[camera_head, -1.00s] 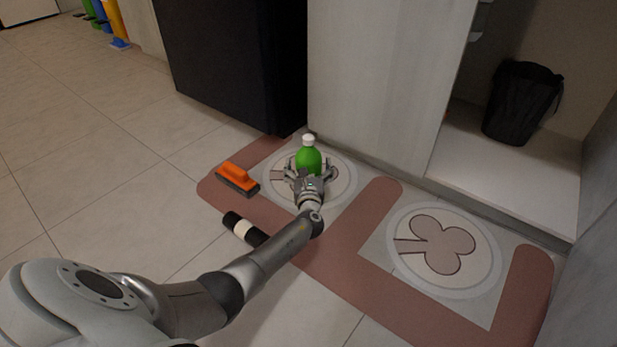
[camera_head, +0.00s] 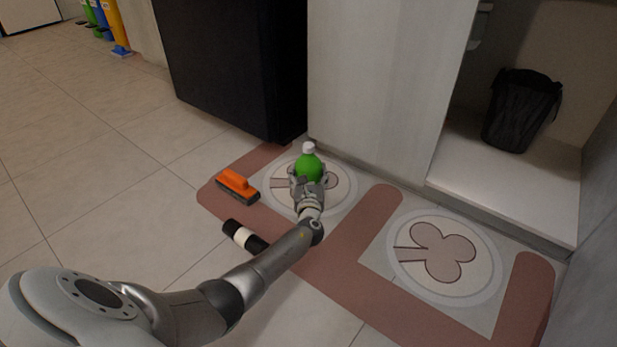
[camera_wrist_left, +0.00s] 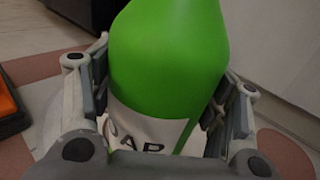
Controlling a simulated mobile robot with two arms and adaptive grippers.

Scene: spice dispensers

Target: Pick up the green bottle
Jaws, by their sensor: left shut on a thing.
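The green bottle (camera_head: 308,167) has a white cap and stands upright on the left round emblem of the floor mat (camera_head: 342,262). My left gripper (camera_head: 308,183) is shut around the bottle's body from the near side. In the left wrist view the bottle (camera_wrist_left: 168,60) fills the middle, with a white label showing dark letters low on it. The fingers of my left gripper (camera_wrist_left: 160,100) press on both its sides there. The bottle's base is hidden behind the gripper. My right gripper does not show.
An orange brush (camera_head: 237,184) lies left of the bottle. A black and white cylinder (camera_head: 243,236) lies nearer. A dark cabinet (camera_head: 235,70) and a pale panel (camera_head: 375,85) stand behind. A black bin (camera_head: 522,110) stands in the recess at right. The right part of the mat is clear.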

